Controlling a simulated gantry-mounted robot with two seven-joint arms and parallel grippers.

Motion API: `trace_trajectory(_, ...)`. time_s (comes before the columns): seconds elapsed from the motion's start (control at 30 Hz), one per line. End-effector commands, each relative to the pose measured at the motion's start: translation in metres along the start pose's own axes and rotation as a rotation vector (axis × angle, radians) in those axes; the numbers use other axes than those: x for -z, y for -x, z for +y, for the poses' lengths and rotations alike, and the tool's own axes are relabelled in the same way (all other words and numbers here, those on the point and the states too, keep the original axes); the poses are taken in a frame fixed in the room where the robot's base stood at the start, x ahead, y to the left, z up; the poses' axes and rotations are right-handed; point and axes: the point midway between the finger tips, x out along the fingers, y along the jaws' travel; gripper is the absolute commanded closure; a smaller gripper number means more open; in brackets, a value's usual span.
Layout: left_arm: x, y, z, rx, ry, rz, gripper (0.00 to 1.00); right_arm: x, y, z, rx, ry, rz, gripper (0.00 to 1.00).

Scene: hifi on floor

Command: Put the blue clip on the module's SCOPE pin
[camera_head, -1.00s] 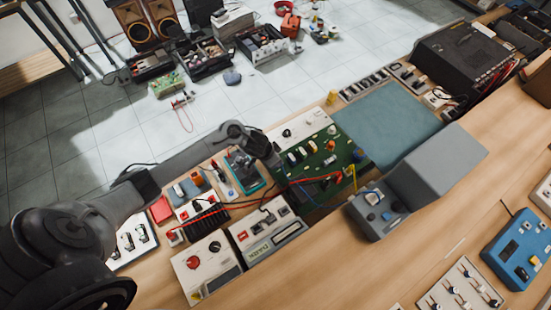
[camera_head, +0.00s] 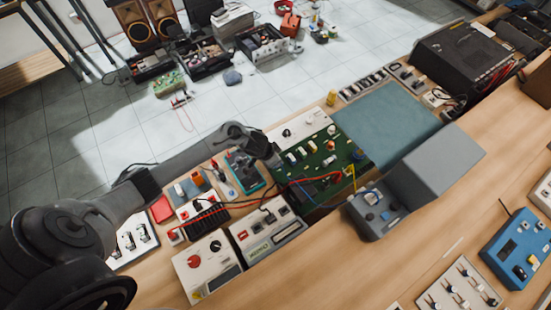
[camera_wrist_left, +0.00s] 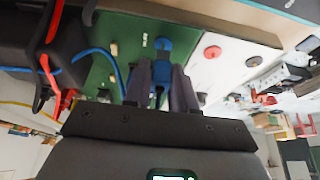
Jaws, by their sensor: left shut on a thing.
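My left gripper (camera_wrist_left: 162,88) is shut on the blue clip (camera_wrist_left: 160,72), which shows between its two dark fingers in the left wrist view. A blue lead (camera_wrist_left: 103,53) shows to the left of the fingers. A blue round part (camera_wrist_left: 162,43) shows just beyond the fingertips against the green board; I cannot tell whether it belongs to the clip or the board. The module's green board (camera_head: 322,160) also shows in the head view, with my left gripper (camera_head: 272,160) at its left edge. The SCOPE pin cannot be made out. My right gripper is not in view.
A white panel (camera_wrist_left: 232,55) with a red knob adjoins the board. Red and yellow leads cross near the board's front edge (camera_head: 335,178). A grey sloped box (camera_head: 432,165) stands to the right, and white instruments (camera_head: 268,230) stand in front. A teal mat (camera_head: 388,125) is clear.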

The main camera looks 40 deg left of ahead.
Motion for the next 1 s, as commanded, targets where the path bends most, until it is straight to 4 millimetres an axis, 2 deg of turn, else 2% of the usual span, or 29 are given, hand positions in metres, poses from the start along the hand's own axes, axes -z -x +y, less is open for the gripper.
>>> trace_trajectory(1.0, -0.005, -0.011, 0.0, -0.001, 0.0, 0.0, 0.97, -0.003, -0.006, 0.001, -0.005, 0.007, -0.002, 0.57)
